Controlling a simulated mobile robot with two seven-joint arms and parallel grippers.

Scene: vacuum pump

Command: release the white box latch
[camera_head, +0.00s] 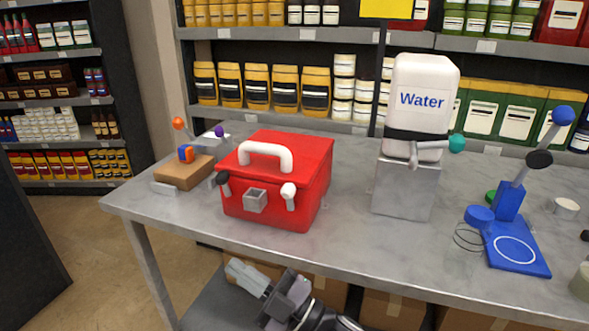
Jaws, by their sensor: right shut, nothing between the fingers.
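A red box (278,180) with a white carry handle (265,155) on its lid stands on the grey table. The white box latch (289,194) is at the right of its front face, and a black latch (222,179) is at the left. Between them is a grey square fitting (255,200). The lid looks closed. My right gripper (240,270) is low in front of the table, below the tabletop and apart from the box. It is shut and empty. My left gripper is not in view.
The table (345,235) is clear right in front of the box. A wooden block (183,173) with small levers stands left of the box. A water container (422,95) on a metal stand and a blue device (515,250) with a lever stand to the right. Cardboard boxes lie beneath the table.

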